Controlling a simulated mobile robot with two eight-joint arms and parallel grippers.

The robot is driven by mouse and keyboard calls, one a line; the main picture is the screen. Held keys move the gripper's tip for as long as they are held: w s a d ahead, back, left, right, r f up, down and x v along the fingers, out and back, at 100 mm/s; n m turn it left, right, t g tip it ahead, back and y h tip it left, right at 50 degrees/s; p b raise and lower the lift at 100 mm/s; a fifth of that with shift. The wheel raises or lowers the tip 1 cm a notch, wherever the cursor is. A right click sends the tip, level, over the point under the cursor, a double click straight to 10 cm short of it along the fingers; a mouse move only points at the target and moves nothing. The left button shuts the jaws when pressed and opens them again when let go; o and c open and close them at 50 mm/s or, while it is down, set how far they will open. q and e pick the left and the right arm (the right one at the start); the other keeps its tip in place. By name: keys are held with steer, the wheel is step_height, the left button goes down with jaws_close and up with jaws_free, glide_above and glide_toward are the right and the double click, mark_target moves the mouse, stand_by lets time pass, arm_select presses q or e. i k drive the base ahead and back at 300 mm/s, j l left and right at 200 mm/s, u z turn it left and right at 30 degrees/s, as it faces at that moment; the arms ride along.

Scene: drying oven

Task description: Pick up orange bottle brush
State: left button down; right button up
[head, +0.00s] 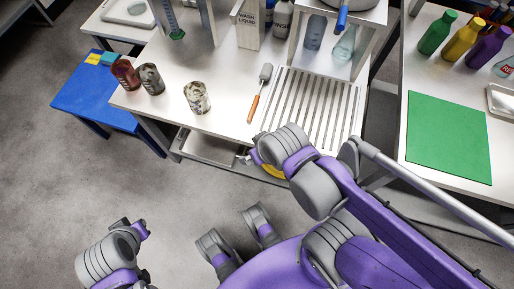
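The orange bottle brush (254,108) lies on the white table (222,72), its orange handle toward the front edge and its grey head toward the back. It lies just left of a ribbed drying rack. My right arm reaches up to the table's front edge. Its gripper (246,157) is just in front of and below the brush handle, apart from it, and mostly hidden by the wrist. My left gripper (140,228) is low at the left, over the floor and far from the table. Its fingers are too small to make out.
The ribbed rack (310,105) is at right. A wash liquid box (249,22) stands behind. A side table with a green mat (448,137) is at right.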

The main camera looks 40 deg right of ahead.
mark_target(266, 72)
steer(key=k+j+z, duration=0.1)
steer(key=z, duration=1.15)
steer(key=k+l, duration=0.05)
